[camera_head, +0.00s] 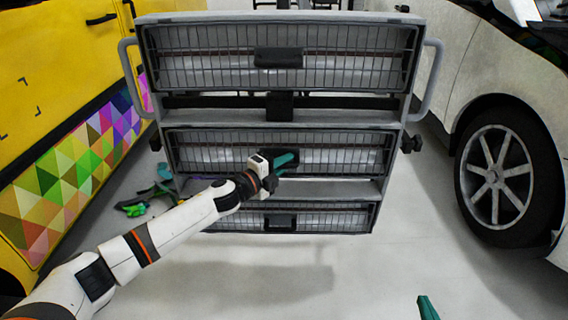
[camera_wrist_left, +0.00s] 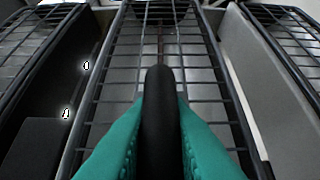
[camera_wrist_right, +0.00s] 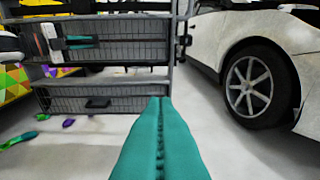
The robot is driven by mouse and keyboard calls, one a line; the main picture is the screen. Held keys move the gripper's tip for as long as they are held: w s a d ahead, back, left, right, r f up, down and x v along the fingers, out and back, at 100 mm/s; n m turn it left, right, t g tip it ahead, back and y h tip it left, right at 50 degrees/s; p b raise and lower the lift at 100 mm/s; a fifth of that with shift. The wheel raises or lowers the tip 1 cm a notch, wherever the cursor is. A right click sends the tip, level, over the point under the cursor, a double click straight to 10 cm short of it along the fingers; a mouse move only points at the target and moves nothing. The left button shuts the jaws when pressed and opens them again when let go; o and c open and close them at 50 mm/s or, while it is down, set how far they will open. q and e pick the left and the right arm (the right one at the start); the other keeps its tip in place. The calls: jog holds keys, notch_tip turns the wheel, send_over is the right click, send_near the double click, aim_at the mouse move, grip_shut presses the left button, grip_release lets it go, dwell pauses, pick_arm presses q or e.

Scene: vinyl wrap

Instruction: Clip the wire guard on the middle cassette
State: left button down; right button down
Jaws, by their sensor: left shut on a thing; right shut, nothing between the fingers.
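The grey rack (camera_head: 405,100) holds three wire-fronted cassettes one above another. The middle cassette's wire guard (camera_head: 340,158) lies across its front; I cannot tell whether its edge is clipped. My left gripper (camera_head: 286,160) is at the middle of this guard, its teal fingers shut on the black handle (camera_wrist_left: 160,125). The wire mesh (camera_wrist_left: 195,62) shows close behind the handle in the left wrist view. My left gripper partly hides the handle in the head view. My right gripper (camera_wrist_right: 160,100) is shut and empty, in front of the rack and to its right; its tip (camera_head: 428,308) shows at the bottom.
The top cassette (camera_head: 200,70) and bottom cassette (camera_head: 335,218) also have black handles. A yellow van (camera_head: 60,60) stands on the left and a white car (camera_wrist_right: 225,40) on the right. Green and purple things (camera_head: 135,207) lie on the floor at left. The floor before the rack is clear.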

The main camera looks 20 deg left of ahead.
pick_arm(q)
jog(key=shift+w, duration=0.15)
pick_arm(e)
jog(key=shift+f, duration=0.1)
pick_arm(q)
jog(key=shift+w+a, duration=0.1)
jog(key=shift+w, duration=0.05)
pick_arm(e)
jog(key=shift+s+d+f+g, duration=0.15)
jog(key=shift+s+f+g, duration=0.05)
jog(key=shift+f+g, duration=0.2)
pick_arm(q)
jog(key=shift+w, duration=0.15)
pick_arm(e)
jog(key=shift+r, duration=0.1)
pick_arm(q)
jog(key=shift+w+a+r+p, duration=0.1)
jog(key=shift+r+p, duration=0.2)
jog(key=shift+p, duration=0.05)
pick_arm(e)
jog(key=shift+s+d+f+g+h, duration=0.15)
jog(key=shift+s+f+g+h, duration=0.2)
jog(key=shift+f, duration=0.25)
dwell(2.2)
pick_arm(q)
jog(key=c, duration=1.3)
grip_release()
jog(key=shift+f, duration=0.1)
pick_arm(e)
jog(key=shift+w, duration=0.1)
